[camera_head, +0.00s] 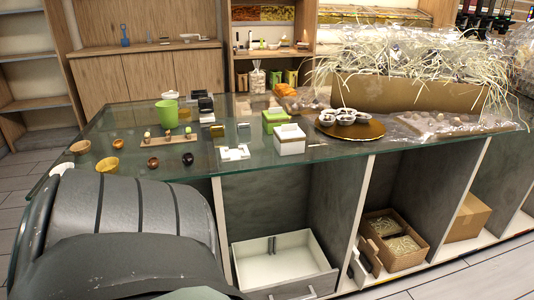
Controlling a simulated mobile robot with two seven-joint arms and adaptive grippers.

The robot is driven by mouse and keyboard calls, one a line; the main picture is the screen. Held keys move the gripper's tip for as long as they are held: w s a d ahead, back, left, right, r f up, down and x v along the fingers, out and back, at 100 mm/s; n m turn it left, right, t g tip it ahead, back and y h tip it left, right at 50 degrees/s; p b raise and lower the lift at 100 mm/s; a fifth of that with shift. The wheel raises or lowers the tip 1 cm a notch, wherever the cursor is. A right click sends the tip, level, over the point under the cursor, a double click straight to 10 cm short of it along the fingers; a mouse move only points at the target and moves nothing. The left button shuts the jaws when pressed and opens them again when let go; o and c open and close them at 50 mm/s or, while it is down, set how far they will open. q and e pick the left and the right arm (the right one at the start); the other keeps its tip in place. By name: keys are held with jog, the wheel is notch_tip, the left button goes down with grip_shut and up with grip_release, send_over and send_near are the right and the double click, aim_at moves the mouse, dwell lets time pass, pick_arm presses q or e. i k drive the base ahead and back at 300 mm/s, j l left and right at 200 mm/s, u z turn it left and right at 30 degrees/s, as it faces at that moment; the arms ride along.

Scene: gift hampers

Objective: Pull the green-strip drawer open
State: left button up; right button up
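A drawer (278,268) with white inner walls shows low in the left bay of the counter. It stands open, so I see into it. Its grey front carries a pale handle (306,293) near the bottom edge of the view. I see no green strip on the part of the front in view, so I cannot tell whether this is the green-strip drawer. A small dark upright item (271,245) is at the drawer's back. A large grey rounded part of my own body fills the lower left and hides the counter there. Neither gripper can be made out.
The glass counter top (215,172) holds bowls, a green cup (168,113), small boxes, a round tray (370,130) and a long box of shredded paper (400,92). Cardboard boxes (466,217) stand in the bays to the right. Floor shows at the lower right.

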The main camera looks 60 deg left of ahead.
aim_at(291, 266)
jog(key=u, duration=1.6)
